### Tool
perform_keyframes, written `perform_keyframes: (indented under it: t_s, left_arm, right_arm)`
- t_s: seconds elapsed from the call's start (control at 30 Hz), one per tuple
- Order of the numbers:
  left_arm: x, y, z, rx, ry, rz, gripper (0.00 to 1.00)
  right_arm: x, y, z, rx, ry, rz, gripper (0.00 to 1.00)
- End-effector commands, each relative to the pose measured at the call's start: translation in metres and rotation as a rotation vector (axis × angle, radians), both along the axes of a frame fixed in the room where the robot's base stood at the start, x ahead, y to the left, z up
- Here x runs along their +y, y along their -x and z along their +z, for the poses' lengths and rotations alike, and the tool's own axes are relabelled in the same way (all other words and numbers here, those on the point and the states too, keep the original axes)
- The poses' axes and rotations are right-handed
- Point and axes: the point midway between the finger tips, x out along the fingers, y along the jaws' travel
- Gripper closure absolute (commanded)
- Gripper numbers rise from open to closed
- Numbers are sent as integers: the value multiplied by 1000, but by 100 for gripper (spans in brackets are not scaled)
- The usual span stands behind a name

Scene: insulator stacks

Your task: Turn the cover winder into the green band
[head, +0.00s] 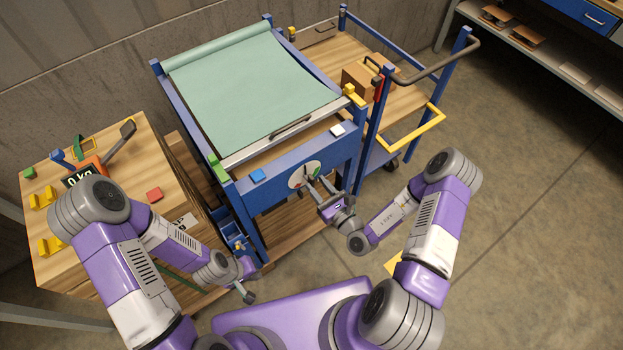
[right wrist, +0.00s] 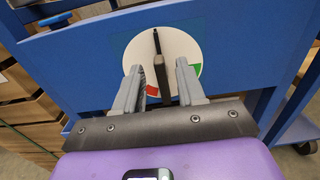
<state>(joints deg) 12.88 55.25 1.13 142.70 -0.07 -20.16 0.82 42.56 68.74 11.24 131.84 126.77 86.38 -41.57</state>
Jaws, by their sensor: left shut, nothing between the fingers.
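The cover winder is a dark upright bar (right wrist: 162,68) on a white round dial (right wrist: 138,52), set in the blue front panel of a cart. The dial also shows in the head view (head: 297,178). The green band (right wrist: 197,69) is at the dial's right edge, and a red mark (right wrist: 152,90) is at its lower left. My right gripper (right wrist: 159,83) is open, with its fingers on either side of the bar and visible gaps. It faces the dial in the head view (head: 318,183). My left gripper (head: 247,288) is shut and empty, low beside the cart.
A pale green cover (head: 245,85) lies over the cart's top, rolled at the back. A second blue cart (head: 400,105) with a box (head: 360,75) stands right. The floor at right is clear.

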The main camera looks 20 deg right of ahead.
Motion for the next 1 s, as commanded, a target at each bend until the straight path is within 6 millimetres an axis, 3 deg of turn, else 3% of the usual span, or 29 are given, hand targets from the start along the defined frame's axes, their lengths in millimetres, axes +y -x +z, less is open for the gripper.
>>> perform_keyframes:
  t_s: [0.23, 0.57, 0.6, 0.83, 1.0]
  left_arm:
    - [0, 0, -7, 0, 0, 0, 100]
    - [0, 0, -7, 0, 0, 0, 100]
    - [0, 0, -7, 0, 0, 0, 100]
    - [0, 0, -7, 0, 0, 0, 100]
    - [0, 0, -7, 0, 0, 0, 100]
  right_arm:
    - [11, -30, -1, -1, 0, 2, 61]
    - [13, -35, 0, 1, -1, 2, 61]
    - [13, -35, 0, 1, -1, 2, 62]
    - [13, -35, 0, 1, -1, 2, 97]
    - [13, -35, 0, 2, -2, 2, 100]
